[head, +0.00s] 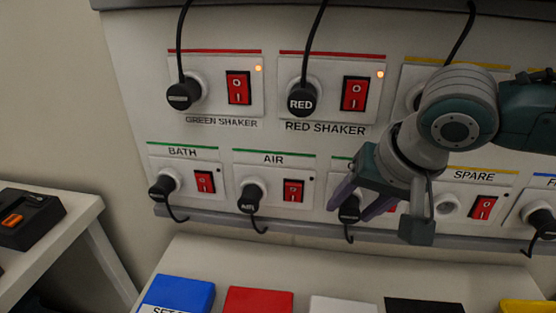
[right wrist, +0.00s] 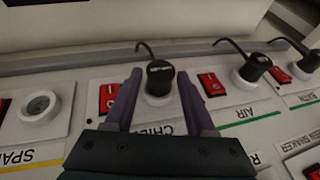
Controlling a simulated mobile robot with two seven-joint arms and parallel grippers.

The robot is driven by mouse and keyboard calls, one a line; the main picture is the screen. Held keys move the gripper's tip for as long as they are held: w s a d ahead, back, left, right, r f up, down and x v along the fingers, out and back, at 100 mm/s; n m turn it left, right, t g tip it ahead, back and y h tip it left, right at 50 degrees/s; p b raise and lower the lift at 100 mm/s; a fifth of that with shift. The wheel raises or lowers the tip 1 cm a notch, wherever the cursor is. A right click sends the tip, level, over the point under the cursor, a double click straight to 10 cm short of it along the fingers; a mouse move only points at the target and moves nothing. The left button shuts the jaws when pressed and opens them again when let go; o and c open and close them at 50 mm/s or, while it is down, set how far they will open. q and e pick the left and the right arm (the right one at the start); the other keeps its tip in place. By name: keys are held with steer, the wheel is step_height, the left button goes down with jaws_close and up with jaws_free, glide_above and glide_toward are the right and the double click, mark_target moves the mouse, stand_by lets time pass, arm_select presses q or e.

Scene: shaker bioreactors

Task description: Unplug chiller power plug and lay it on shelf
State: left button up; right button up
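The black chiller plug (head: 349,211) sits in its socket in the lower row of the wall panel, its cable hanging down. It also shows in the right wrist view (right wrist: 160,74), above a partly hidden label starting "CHIL". My right gripper (head: 363,202) is open. In the right wrist view its two purple fingers (right wrist: 159,88) stand on either side of the plug, with a visible gap on both sides. In the head view the wrist hides most of the chiller plate. A grey ledge (head: 290,230) runs along the panel's bottom edge. My left gripper is not in view.
The air plug (head: 250,197) and bath plug (head: 162,187) sit to the left, the empty spare socket (head: 447,206) to the right. The red shaker plug (head: 302,100) is above. A white surface (head: 225,255) below carries several coloured blocks, including a blue one (head: 180,293).

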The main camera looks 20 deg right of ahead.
jaws_close()
stand_by(0.4)
steer(key=shift+s+a+p, duration=0.3)
steer(key=shift+s+p, duration=0.25)
steer(key=shift+p, duration=0.25)
steer(key=shift+s+a, duration=0.1)
steer(key=shift+s+a+p, duration=0.2)
steer(key=shift+s+p, duration=0.1)
steer(key=shift+p, duration=0.3)
steer(key=shift+s, duration=0.15)
